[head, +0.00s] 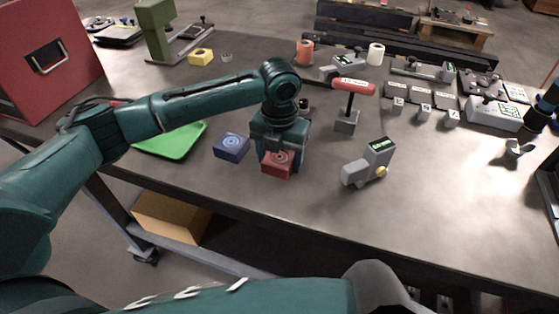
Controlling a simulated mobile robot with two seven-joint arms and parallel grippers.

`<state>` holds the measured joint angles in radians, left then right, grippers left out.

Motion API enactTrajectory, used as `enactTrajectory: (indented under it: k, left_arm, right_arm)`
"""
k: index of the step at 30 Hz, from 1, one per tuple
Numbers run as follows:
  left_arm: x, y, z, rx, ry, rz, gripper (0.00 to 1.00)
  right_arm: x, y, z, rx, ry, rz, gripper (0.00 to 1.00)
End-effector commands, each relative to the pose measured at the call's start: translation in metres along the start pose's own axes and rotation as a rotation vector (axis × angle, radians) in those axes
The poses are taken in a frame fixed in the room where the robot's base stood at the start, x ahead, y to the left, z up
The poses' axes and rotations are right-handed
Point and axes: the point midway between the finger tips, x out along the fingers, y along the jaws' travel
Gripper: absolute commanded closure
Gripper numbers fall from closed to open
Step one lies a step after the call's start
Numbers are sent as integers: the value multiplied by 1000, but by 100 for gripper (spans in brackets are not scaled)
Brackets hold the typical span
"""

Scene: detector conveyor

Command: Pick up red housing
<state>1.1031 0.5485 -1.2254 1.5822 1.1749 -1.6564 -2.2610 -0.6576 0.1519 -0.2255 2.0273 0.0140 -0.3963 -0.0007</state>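The red housing (277,169) is a small block with a round mark on top, near the front edge of the table. My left gripper (279,153) points down at it from above, with its fingers at the housing's upper sides. The gripper partly hides the housing's top and back. I cannot tell whether the fingers touch it or are closed on it. The housing appears to be at table level. My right gripper is not in view.
A blue housing (231,148) sits just left of the red one, with a green tray (170,141) beyond it. A grey handheld device (369,164) and a red-handled tool (353,87) stand to the right. The front right tabletop (435,205) is clear.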

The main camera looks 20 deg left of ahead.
Motion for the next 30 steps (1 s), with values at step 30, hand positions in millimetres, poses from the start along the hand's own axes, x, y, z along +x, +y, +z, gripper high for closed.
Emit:
enactTrajectory:
  k: [30]
  left_arm:
    - [-43,-1,2,1,-7,-2,76]
  right_arm:
    - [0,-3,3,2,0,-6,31]
